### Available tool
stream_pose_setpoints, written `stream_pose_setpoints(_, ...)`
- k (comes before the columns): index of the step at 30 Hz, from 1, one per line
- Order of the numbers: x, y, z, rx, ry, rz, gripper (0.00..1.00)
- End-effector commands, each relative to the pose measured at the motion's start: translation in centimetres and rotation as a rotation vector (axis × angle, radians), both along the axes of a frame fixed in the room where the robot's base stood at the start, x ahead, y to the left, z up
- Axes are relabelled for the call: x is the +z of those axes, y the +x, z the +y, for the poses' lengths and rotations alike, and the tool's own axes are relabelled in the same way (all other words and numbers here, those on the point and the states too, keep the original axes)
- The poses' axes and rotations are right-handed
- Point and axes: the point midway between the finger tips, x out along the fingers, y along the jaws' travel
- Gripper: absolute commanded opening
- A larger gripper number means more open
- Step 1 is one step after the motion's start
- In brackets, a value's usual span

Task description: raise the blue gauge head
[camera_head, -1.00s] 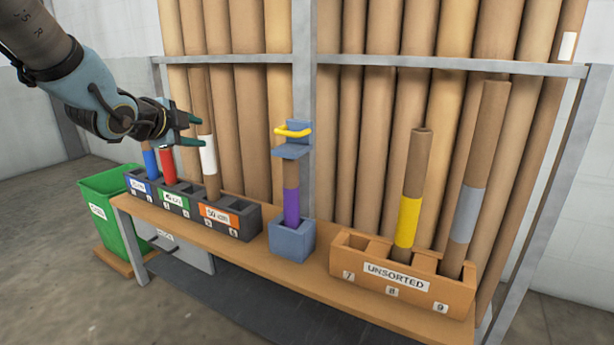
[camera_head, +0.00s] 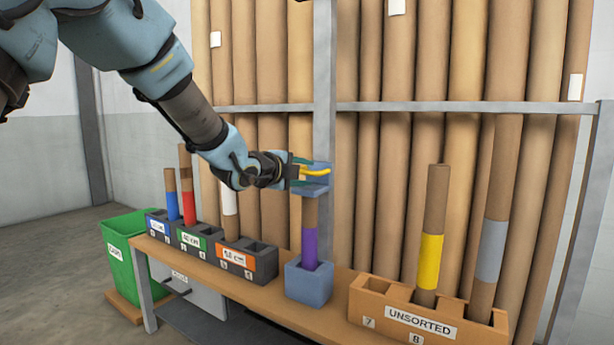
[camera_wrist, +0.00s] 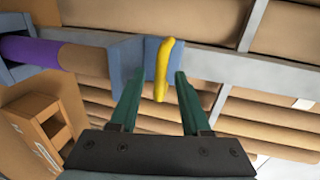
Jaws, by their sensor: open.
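The blue gauge head (camera_head: 316,190) sits on top of a brown tube with a purple band (camera_head: 310,244), which stands in a blue socket block (camera_head: 308,282) on the bench. Its yellow handle (camera_head: 316,171) sticks out at the front. My gripper (camera_head: 308,172) is open at the handle's height, its green fingers close around it. In the wrist view the handle (camera_wrist: 163,68) lies between the two open fingertips (camera_wrist: 157,76), and the blue head (camera_wrist: 128,60) is just beyond. I cannot tell whether a finger touches the handle.
Black racks with blue, green and orange labels (camera_head: 232,260) hold banded tubes at left. An orange UNSORTED box (camera_head: 385,309) holds yellow- and grey-banded tubes at right. Tall tubes and a grey metal frame (camera_head: 325,140) stand close behind. A green bin (camera_head: 118,262) is at far left.

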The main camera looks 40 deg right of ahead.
Motion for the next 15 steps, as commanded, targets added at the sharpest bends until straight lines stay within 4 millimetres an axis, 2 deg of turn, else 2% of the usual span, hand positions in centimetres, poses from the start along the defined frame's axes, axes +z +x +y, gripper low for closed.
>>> stream_pose_setpoints(4, -0.30, 0.26, -1.06, 0.000, 0.001, 0.001, 0.47)
stream_pose_setpoints(13, -0.30, 0.33, -1.26, 0.001, 0.001, 0.001, 0.47)
stream_pose_setpoints(15, -0.30, 0.33, -1.25, 0.001, 0.001, 0.001, 0.42)
